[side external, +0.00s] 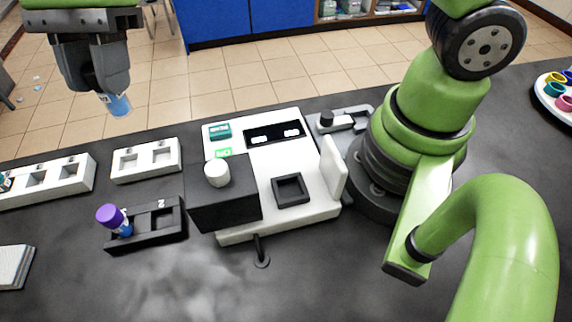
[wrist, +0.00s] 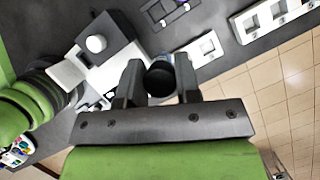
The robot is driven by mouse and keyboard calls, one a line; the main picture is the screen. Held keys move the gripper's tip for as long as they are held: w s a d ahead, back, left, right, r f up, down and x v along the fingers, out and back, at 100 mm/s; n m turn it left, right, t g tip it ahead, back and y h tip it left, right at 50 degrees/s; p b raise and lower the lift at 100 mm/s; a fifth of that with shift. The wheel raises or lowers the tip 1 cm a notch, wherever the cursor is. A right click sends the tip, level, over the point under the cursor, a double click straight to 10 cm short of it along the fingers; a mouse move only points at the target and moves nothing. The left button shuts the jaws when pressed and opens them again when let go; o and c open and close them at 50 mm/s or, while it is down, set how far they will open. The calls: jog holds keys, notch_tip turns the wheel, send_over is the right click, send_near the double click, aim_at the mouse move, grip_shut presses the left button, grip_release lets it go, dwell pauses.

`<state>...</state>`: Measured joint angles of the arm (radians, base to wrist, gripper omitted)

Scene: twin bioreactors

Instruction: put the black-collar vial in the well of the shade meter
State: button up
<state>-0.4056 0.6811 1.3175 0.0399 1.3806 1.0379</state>
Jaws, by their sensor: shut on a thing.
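My gripper (side external: 103,88) is at the upper left of the side external view, raised above the bench. It is shut on the black-collar vial (wrist: 160,80), whose black top shows between the fingers in the wrist view. The vial's blue lower part (side external: 118,104) sticks out below the fingers, slightly tilted in the picture; its collar is hidden there. The shade meter (side external: 245,231) is a white unit at mid-bench, to the right of and below my gripper in that view. A dark square well (side external: 290,189) shows on its top, beside an upright white flap (side external: 333,168).
A black block (side external: 225,205) with a white knob (side external: 217,173) rises at the meter's left. A black rack (side external: 160,240) holds a purple-capped vial (side external: 113,219). White racks (side external: 147,175) stand at the left. A round tray (side external: 550,103) with coloured cups is far right.

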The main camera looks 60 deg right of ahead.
jog(key=s+d+n+g+h, duration=0.1)
jog(key=s+d+n+h, duration=0.3)
jog(key=s+n, duration=0.6)
jog(key=s+d+n+g+h, duration=0.1)
jog(key=s+d+n+h, duration=0.25)
jog(key=s+n, duration=0.75)
jog(key=shift+n+t, duration=0.3)
jog(key=shift+n, duration=0.6)
jog(key=f, duration=0.5)
jog(key=w+f, duration=0.1)
jog(key=f, duration=0.3)
jog(key=w+f, duration=0.1)
jog(key=f, duration=0.4)
jog(key=shift+w+d+f, duration=0.2)
jog(key=shift+d+f, duration=0.15)
jog(key=shift+d, duration=0.05)
jog(key=shift+f, duration=0.15)
jog(key=o, duration=1)
jog(key=shift+c, duration=0.2)
